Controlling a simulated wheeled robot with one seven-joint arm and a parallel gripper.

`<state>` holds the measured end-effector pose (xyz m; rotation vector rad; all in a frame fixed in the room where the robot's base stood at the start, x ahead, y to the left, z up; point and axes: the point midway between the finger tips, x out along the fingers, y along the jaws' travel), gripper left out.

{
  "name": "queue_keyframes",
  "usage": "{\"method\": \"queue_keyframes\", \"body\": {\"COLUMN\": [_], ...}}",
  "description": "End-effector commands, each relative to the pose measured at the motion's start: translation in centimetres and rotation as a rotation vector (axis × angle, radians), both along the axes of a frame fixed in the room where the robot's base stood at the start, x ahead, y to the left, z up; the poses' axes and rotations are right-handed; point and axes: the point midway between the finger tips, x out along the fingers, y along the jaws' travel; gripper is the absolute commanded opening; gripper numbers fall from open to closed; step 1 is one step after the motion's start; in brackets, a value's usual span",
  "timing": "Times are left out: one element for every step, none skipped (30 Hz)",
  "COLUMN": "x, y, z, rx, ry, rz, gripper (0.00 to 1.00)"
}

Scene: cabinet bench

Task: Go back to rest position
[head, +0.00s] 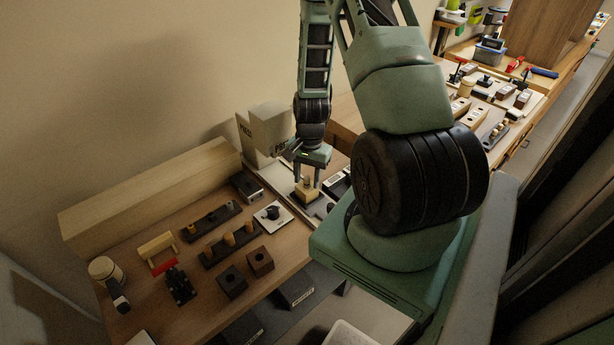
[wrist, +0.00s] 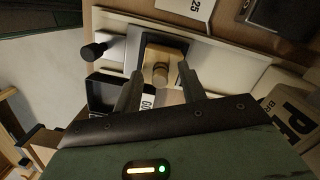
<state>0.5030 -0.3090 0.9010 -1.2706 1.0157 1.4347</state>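My gripper (head: 306,182) points down over the bench at the end of my arm. In the wrist view its two fingers (wrist: 161,75) are apart, with clear gaps on both sides of a small round wooden knob (wrist: 160,73). The fingers do not appear to touch the knob. In the head view the wooden block (head: 306,194) shows just below the fingertips.
A long wooden beam (head: 150,192) lies along the wall. Peg racks (head: 231,244), dark wooden blocks (head: 260,262) and a jar (head: 102,268) crowd the bench at left. A black-knobbed part (wrist: 93,51) is left of the fingers.

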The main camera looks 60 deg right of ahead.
Motion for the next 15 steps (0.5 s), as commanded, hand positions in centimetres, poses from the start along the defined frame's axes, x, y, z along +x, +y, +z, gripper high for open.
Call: {"method": "queue_keyframes", "body": {"x": [0.00,0.00,0.00,0.00,0.00,0.00,0.00,0.00,0.01,0.01,0.01,0.01,0.01,0.01,0.02], "y": [0.00,0.00,0.00,0.00,0.00,0.00,0.00,0.00,0.00,0.00,0.00,0.00,0.00,-0.01,-0.02], "z": [0.01,0.01,0.01,0.02,0.02,0.02,0.02,0.03,0.03,0.03,0.03,0.04,0.06,0.10,0.20], "rx": [0.000,0.000,0.000,0.000,0.000,0.000,0.000,0.000,0.000,0.000,0.000,0.000,0.000,0.000,0.000], "ry": [0.000,0.000,0.000,0.000,0.000,0.000,0.000,0.000,0.000,0.000,0.000,0.000,0.000,0.000,0.000], "rz": [0.000,0.000,0.000,0.000,0.000,0.000,0.000,0.000,0.000,0.000,0.000,0.000,0.000,0.000,0.000], "gripper": [0.41,0.41,0.41,0.41,0.48,0.48,0.48,0.48,0.48,0.48,0.48,0.48,0.48,0.48,0.48]}}
